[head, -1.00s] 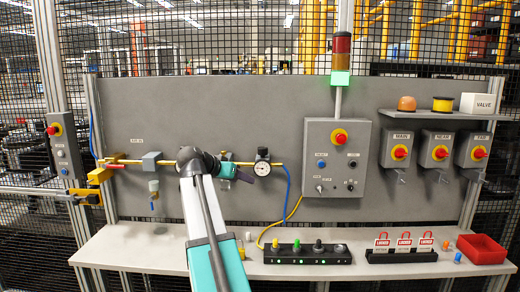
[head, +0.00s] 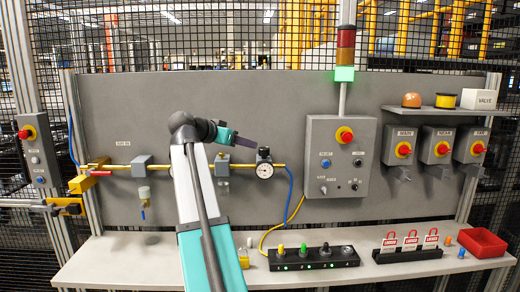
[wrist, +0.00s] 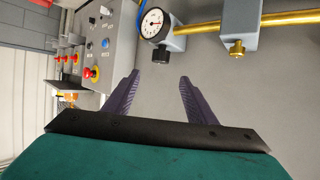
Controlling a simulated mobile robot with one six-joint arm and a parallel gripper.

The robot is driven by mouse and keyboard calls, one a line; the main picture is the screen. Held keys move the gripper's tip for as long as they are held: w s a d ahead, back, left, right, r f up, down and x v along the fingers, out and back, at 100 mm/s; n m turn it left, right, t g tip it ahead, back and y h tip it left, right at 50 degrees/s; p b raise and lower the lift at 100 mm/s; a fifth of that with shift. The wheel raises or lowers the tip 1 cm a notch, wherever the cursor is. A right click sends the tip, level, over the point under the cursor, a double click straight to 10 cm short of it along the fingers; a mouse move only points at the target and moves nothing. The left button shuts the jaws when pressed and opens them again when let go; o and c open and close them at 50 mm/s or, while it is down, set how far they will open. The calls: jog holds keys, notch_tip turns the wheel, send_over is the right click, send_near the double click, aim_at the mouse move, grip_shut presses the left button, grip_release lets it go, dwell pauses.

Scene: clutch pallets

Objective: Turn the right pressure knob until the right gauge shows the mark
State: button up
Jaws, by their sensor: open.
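The right gauge (head: 264,171), white-faced and round, sits at the right end of the yellow pipe in the head view. It also shows in the wrist view (wrist: 153,23), too small to read its needle against a mark. A black knob (head: 263,152) stands on top of its block; in the wrist view this knob (wrist: 161,55) appears below the gauge, as that picture is turned over. My gripper (head: 257,145) is just left of and slightly above the knob in the head view. In the wrist view its purple fingers (wrist: 158,80) are apart and empty, with the knob beyond them, not touched.
A grey block (wrist: 243,22) with a brass fitting (wrist: 237,49) sits beside the gauge on the pipe (head: 118,168). A grey control box (head: 337,180) with a red button stands to the right. The shelf below holds a black knob strip (head: 313,257), padlock rack and red tray (head: 482,243).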

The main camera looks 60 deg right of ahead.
aim_at(263, 148)
jog(key=shift+d, duration=0.15)
jog(key=p+x, duration=0.4)
jog(key=x, duration=0.9)
jog(key=shift+d+f, duration=0.25)
jog(key=c, duration=1)
jog(key=shift+c, duration=0.2)
